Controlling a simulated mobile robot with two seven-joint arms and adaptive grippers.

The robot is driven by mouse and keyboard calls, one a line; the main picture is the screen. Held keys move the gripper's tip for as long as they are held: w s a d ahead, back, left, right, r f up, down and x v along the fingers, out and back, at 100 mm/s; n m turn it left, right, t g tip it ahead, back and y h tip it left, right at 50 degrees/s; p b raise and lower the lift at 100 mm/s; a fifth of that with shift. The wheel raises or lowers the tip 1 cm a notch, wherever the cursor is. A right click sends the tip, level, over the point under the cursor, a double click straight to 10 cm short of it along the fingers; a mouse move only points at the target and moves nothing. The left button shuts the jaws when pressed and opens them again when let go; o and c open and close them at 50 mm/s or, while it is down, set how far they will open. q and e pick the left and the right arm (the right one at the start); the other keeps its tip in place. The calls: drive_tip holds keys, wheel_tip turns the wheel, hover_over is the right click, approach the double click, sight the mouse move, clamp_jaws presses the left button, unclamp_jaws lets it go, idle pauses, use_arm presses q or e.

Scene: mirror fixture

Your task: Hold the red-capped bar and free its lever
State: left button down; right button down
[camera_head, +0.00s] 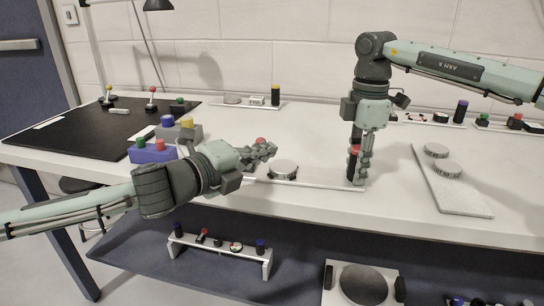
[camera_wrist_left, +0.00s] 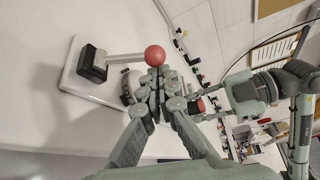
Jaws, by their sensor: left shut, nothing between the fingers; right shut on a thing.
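The red-capped bar (camera_head: 355,149) stands upright at the right end of a low white plate (camera_head: 320,182). My right gripper (camera_head: 361,165) points down and is shut on it; the bar's red cap also shows in the left wrist view (camera_wrist_left: 200,105). The lever (camera_wrist_left: 125,58) is a pale rod from a black block (camera_wrist_left: 92,63) to a red ball knob (camera_wrist_left: 155,55). My left gripper (camera_head: 268,150) is shut and empty, with its tips close beside the knob, which peeks out behind it in the head view (camera_head: 260,141). I cannot tell whether they touch. The left gripper hides the lever in the head view.
A round pale disc (camera_head: 284,168) sits on the plate between my grippers. A blue block (camera_head: 153,151) and a grey block (camera_head: 180,130) with coloured knobs stand left. A grey board (camera_head: 455,195) with two discs lies right. Another rack (camera_head: 218,249) is on the lower shelf.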

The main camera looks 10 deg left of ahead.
idle(0.5)
use_arm(q)
drive_tip(key=shift+a+r+n+h, duration=0.15)
drive_tip(key=shift+n+h, duration=0.15)
drive_tip(key=shift+n, duration=0.2)
